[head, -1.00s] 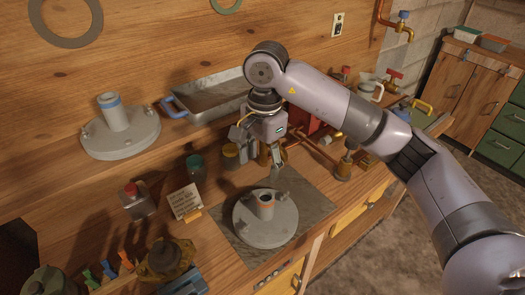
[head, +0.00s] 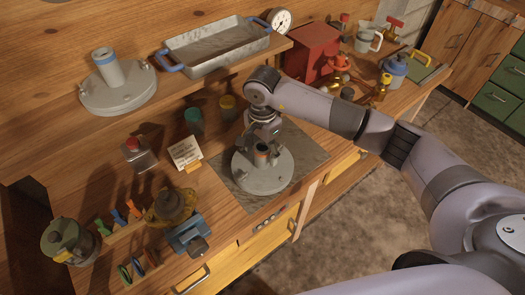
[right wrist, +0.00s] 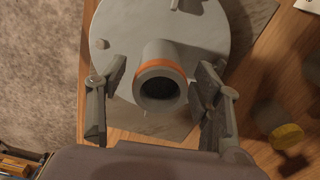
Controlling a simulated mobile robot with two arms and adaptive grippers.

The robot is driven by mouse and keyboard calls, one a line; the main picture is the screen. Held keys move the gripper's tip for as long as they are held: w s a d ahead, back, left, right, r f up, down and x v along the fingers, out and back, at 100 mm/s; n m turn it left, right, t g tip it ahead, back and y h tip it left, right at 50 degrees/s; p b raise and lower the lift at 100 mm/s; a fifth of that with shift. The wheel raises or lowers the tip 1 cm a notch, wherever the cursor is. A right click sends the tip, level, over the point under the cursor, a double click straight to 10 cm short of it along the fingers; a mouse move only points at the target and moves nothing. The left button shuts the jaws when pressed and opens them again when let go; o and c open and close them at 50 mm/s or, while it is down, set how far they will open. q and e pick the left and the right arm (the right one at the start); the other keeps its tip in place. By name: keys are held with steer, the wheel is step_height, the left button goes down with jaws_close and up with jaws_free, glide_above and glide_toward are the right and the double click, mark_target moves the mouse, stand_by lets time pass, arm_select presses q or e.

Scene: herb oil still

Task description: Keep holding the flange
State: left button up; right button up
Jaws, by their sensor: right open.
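A grey round flange (head: 262,179) with an upright hollow neck and an orange band lies on the grey mat on the bench. It also shows in the right wrist view (right wrist: 200,30). My right gripper (right wrist: 162,78) is open, with one finger on each side of the neck and a visible gap on both sides. In the head view my right gripper (head: 264,146) is low over the neck and partly hides it. A second flange (head: 118,95), with a blue band, sits on the shelf at the left. My left gripper is not in view.
A metal tray (head: 215,50) with blue handles stands on the shelf behind. A red box (head: 309,52) stands to the right.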

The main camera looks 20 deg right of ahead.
steer(key=shift+f, duration=1.15)
steer(key=shift+c, duration=0.5)
jaws_close()
